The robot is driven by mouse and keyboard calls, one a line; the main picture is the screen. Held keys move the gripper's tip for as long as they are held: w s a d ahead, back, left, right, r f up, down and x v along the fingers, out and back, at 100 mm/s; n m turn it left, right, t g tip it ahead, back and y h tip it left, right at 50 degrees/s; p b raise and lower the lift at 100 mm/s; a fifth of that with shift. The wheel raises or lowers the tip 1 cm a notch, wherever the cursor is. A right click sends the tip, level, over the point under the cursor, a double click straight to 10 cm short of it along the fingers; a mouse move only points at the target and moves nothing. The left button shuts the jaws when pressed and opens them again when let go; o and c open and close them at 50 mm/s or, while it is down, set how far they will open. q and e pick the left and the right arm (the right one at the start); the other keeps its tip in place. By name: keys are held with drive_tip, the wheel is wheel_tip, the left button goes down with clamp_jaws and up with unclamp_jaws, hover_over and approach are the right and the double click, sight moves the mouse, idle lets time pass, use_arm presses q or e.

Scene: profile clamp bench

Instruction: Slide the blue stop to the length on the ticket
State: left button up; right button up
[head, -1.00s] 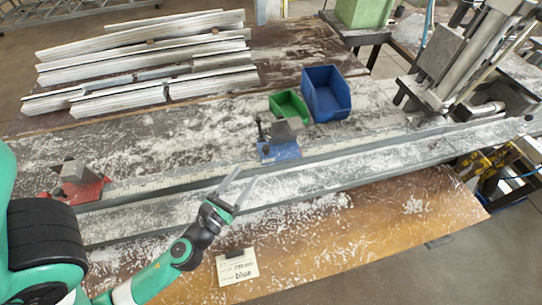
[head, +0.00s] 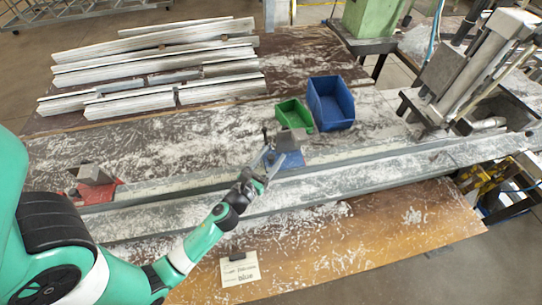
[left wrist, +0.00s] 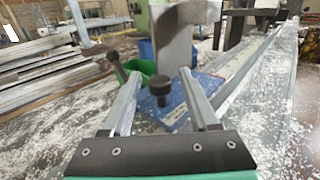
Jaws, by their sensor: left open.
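The blue stop (head: 291,161) sits on the long rail (head: 400,153) near the middle of the bench, with a grey block on top. My left gripper (head: 266,160) is open right beside the stop, on its near left side. In the left wrist view, the stop's blue body (left wrist: 172,112) and black knob (left wrist: 160,88) show between the two open fingers (left wrist: 160,78). I cannot tell whether a finger touches it. The ticket (head: 240,269) lies on the front board; "blue" is readable, its number is too small to read. My right gripper is not in view.
A red stop (head: 95,182) stands at the rail's left. A green bin (head: 294,114) and a blue bin (head: 331,104) stand just behind the blue stop. Pale profiles (head: 150,65) lie at the back left. A machine (head: 458,75) stands at the right end. Shavings cover the bench.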

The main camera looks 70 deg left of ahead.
use_arm(q)
clamp_jaws()
idle(1.4)
